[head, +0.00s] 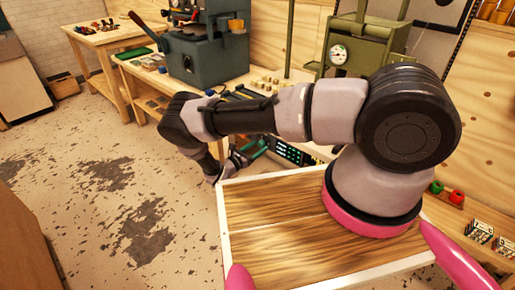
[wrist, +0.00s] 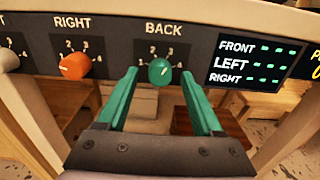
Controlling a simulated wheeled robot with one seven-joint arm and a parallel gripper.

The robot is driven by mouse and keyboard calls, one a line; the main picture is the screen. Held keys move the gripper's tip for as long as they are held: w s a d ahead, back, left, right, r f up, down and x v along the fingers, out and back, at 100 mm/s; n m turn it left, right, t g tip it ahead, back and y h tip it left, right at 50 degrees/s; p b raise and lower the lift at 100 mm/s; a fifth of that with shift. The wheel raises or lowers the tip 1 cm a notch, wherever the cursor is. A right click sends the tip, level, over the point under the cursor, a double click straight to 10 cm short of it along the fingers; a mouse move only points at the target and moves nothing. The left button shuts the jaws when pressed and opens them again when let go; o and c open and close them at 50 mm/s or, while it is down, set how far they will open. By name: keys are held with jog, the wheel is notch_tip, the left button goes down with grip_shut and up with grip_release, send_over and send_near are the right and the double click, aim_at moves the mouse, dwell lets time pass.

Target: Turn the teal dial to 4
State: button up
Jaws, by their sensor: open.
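The teal dial (wrist: 159,70) sits under the word BACK on a dark panel (wrist: 200,50) in the wrist view. Numbers 1 to 4 are printed around it. A small pale mark shows on its face, but I cannot tell exactly which number it points to. My gripper (wrist: 159,76) is open, with one green finger on each side of the dial. Gaps show between the fingers and the dial, and the fingertips are close to the panel. In the head view, my gripper (head: 246,156) is small beside the panel (head: 292,153), and the dial cannot be made out.
An orange dial (wrist: 75,66) under RIGHT is left of the teal one, with another pale knob (wrist: 8,60) at the edge. A display (wrist: 257,60) reading FRONT, LEFT, RIGHT is to the right. A workbench with a grey machine (head: 205,55) stands behind; open floor (head: 110,190) lies left.

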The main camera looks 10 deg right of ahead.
jog(key=shift+d, duration=0.1)
grip_shut()
jog(key=shift+m, duration=0.3)
jog(key=m, duration=0.9)
jog(key=shift+w, duration=0.1)
jog(key=shift+m, duration=0.3)
dwell(0.3)
grip_release()
